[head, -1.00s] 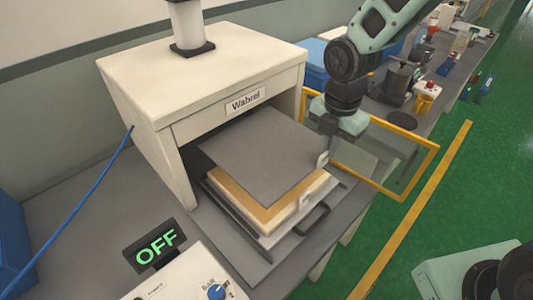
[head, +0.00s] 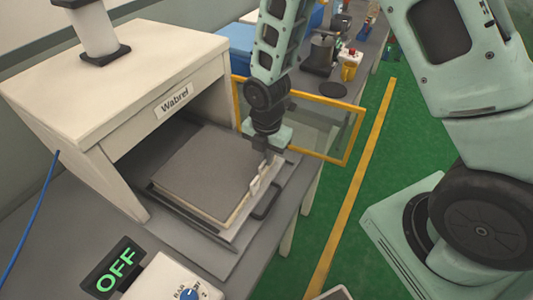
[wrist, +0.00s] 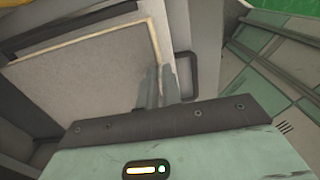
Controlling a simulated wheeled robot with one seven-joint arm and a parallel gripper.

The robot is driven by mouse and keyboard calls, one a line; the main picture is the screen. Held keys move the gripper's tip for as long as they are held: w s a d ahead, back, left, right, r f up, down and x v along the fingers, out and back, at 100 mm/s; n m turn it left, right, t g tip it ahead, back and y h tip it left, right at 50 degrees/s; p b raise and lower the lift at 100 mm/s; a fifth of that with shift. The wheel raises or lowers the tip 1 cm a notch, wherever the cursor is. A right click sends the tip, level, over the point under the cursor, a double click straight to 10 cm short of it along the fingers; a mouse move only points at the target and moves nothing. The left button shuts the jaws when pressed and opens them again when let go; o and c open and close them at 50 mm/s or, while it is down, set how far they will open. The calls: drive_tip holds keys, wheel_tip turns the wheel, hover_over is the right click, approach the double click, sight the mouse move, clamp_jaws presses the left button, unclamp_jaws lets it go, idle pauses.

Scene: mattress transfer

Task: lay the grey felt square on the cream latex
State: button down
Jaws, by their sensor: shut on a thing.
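The grey felt square (head: 205,170) lies flat over the cream latex on the pulled-out tray of the press. It covers nearly all of the latex; only a thin pale edge (head: 240,212) shows at the front right. In the wrist view the felt (wrist: 85,85) fills the left side, with a thin cream border (wrist: 154,38) along its edges. My gripper (head: 266,158) is at the felt's right edge, pointing down, and shut on it. Its fingers also show in the wrist view (wrist: 158,88). The exact grip on the edge is hard to see.
The white press (head: 130,85) stands open behind the tray. A black handle (head: 268,200) sticks out at the tray's front. A yellow-framed clear guard (head: 325,128) stands to the right. The OFF display (head: 116,270) and a control box with blue knob (head: 188,294) are at the front.

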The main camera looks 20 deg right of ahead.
drive_tip(key=shift+f, duration=0.1)
drive_tip(key=c, duration=1.6)
unclamp_jaws()
wheel_tip(320, 180, up, 11)
drive_tip(key=b, duration=0.2)
drive_tip(key=s+a+r+m, duration=0.2)
drive_tip(key=s+m, duration=0.3)
drive_tip(key=s, duration=0.1)
drive_tip(key=s+a+r+m, duration=0.2)
drive_tip(key=s+r+m, duration=0.1)
drive_tip(key=s+m, duration=0.3)
drive_tip(key=s+a+r+m, duration=0.2)
drive_tip(key=s+m, duration=0.4)
drive_tip(key=s, duration=0.2)
drive_tip(key=shift+a+r+y, duration=0.15)
drive_tip(key=shift+r+y, duration=0.1)
drive_tip(key=shift+y, duration=0.05)
